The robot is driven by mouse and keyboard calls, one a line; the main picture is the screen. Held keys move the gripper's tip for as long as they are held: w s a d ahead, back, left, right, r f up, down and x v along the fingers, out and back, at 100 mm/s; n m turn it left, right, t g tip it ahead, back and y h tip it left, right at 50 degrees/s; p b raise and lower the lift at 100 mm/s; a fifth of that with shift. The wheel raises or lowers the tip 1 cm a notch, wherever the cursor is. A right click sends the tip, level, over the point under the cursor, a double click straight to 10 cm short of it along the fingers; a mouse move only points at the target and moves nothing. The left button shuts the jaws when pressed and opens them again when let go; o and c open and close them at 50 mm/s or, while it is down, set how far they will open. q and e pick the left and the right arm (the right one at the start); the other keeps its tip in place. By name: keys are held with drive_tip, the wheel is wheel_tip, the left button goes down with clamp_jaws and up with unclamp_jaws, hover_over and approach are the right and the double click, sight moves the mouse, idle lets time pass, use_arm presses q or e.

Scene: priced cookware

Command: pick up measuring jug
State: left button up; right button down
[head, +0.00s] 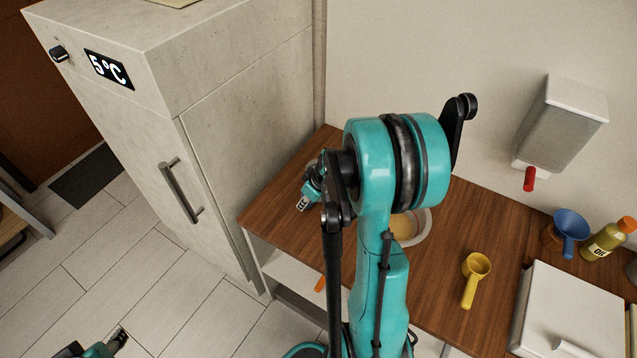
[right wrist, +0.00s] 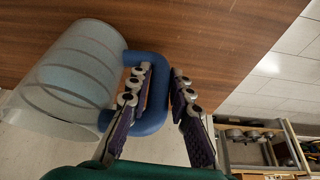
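In the right wrist view, the measuring jug (right wrist: 62,85) is a clear cylinder with ring markings and a blue handle (right wrist: 152,118). My right gripper (right wrist: 161,72) is open around the handle. One finger is on the jug side by the handle's opening, the other on the outer side, seemingly with a small gap. In the head view, my right arm hides most of the jug and that gripper's fingertips. My left gripper (head: 119,339) is low at the left edge over the floor, far from the counter. Its fingers are too small to read.
The wooden counter (head: 500,215) also holds a bowl (head: 424,230), a yellow scoop (head: 475,267), a blue funnel-like cup (head: 571,224), an oil bottle (head: 606,240) and a white box (head: 572,310). A tall fridge (head: 235,130) stands left of the counter. A dispenser (head: 565,120) hangs on the wall.

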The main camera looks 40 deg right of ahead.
drive_tip(key=shift+r, duration=0.2)
idle(0.3)
drive_tip(key=shift+r+p, duration=0.75)
drive_tip(key=shift+r, duration=0.45)
drive_tip(key=shift+s+d+r+p, duration=0.1)
drive_tip(key=shift+r+p, duration=0.1)
drive_tip(key=shift+r, duration=0.25)
drive_tip(key=shift+s+d+r+p, duration=0.1)
drive_tip(key=shift+r+p, duration=0.1)
drive_tip(key=shift+r, duration=0.25)
drive_tip(key=s+d+r+p, duration=0.3)
drive_tip(key=s+d+r, duration=0.3)
drive_tip(key=s+d, duration=0.1)
drive_tip(key=shift+s+d+r, duration=0.2)
drive_tip(key=shift+s+d, duration=0.15)
drive_tip(key=shift+s, duration=0.1)
